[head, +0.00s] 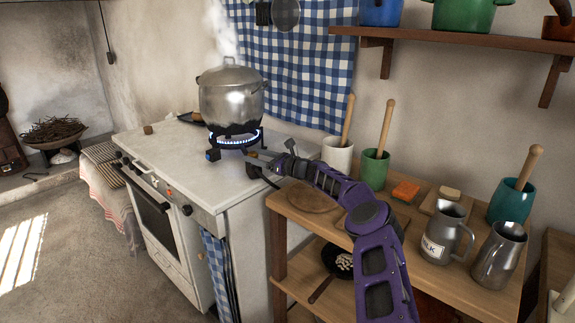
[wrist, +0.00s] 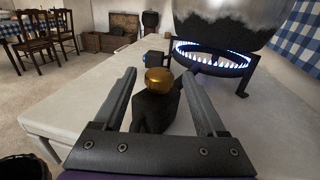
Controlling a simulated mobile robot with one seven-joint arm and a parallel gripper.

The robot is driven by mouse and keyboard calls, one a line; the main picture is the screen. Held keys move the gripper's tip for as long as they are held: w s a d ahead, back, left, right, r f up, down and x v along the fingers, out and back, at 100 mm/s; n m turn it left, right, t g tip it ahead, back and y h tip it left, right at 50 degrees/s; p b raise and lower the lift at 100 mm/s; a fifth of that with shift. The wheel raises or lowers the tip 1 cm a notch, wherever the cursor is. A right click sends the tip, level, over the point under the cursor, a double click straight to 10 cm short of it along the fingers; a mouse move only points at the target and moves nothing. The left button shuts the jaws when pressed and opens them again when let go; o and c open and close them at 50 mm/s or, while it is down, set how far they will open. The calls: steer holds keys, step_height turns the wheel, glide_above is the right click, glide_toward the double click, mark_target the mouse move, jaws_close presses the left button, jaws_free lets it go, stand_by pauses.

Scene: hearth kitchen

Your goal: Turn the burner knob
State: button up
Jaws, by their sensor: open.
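A portable burner (head: 236,138) stands on the white cooker top with a ring of blue flame lit. A small dark knob with a blue face (head: 213,155) shows at its front side; in the wrist view the blue-faced knob (wrist: 153,58) lies beyond my fingertips. My gripper (head: 254,161) is open, low over the cooker top, to the right of that knob and apart from it. In the wrist view, a brass-coloured round top on a dark body (wrist: 158,80) shows between the open fingers (wrist: 158,74); I cannot tell what it belongs to. A steaming metal pot (head: 232,95) sits on the burner.
The cooker top (head: 170,140) is mostly clear at the left and front. Cooker-front knobs (head: 187,210) line its edge. A wooden side table (head: 400,220) holds several pots and jugs at the right. A shelf (head: 450,38) hangs above.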

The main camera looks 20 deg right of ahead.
steer(key=p+v, duration=0.1)
steer(key=v, duration=1.4)
steer(key=shift+s+d, duration=0.15)
steer(key=shift+s, duration=0.1)
